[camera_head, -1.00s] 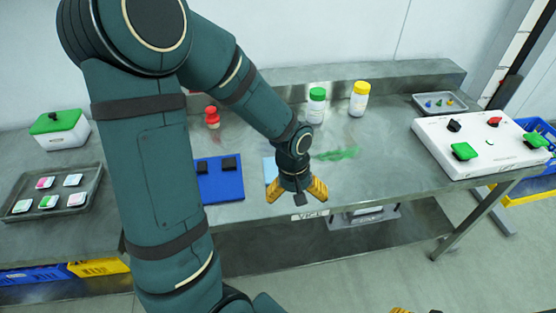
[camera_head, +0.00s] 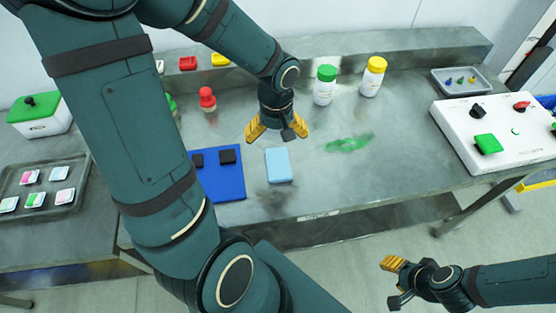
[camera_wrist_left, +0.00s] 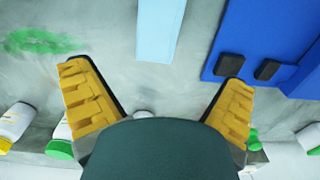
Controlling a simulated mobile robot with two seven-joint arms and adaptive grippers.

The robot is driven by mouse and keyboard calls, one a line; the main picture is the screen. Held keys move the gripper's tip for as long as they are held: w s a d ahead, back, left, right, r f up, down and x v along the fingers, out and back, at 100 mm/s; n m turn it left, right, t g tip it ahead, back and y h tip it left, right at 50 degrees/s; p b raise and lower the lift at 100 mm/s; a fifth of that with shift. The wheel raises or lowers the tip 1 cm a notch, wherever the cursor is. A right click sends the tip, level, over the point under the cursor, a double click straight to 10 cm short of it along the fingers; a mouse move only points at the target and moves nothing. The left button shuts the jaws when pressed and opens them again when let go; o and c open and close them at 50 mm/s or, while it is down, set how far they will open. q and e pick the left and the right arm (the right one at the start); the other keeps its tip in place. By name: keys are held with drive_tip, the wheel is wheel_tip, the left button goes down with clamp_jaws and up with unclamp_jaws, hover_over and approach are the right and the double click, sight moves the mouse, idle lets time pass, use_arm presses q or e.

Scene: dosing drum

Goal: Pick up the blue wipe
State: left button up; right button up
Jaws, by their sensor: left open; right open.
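The light blue wipe (camera_head: 279,165) lies flat on the steel table, just right of the blue mat. It also shows at the top middle of the left wrist view (camera_wrist_left: 160,28), where its far end is cut off. My left gripper (camera_head: 277,136) is open and empty above the table, behind the wipe and apart from it. In the left wrist view its yellow fingers (camera_wrist_left: 158,88) are spread, with the wipe ahead between them. My right gripper (camera_head: 392,281) is open and empty at the lower right, in front of the table.
A blue mat (camera_head: 228,185) with two black blocks lies left of the wipe. A green smear (camera_head: 348,143) is to the right. Green-capped (camera_head: 325,86) and yellow-capped (camera_head: 372,77) bottles stand behind. A red-topped object (camera_head: 207,99) stands back left; a white control box (camera_head: 497,132) is at right.

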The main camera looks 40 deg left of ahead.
use_arm(q)
drive_tip(key=b, duration=0.1)
hover_over(278, 162)
drive_tip(key=f, duration=0.5)
drive_tip(key=shift+s+f, duration=0.1)
drive_tip(key=shift+s, duration=0.1)
drive_tip(key=shift+w+f+b, duration=0.15)
drive_tip(key=shift+f+b, duration=0.3)
drive_tip(key=shift+f, duration=1.2)
drive_tip(key=shift+w+f+b, duration=0.1)
drive_tip(key=shift+f+b, duration=0.35)
drive_tip(key=shift+f, duration=1.15)
drive_tip(key=c, duration=0.9)
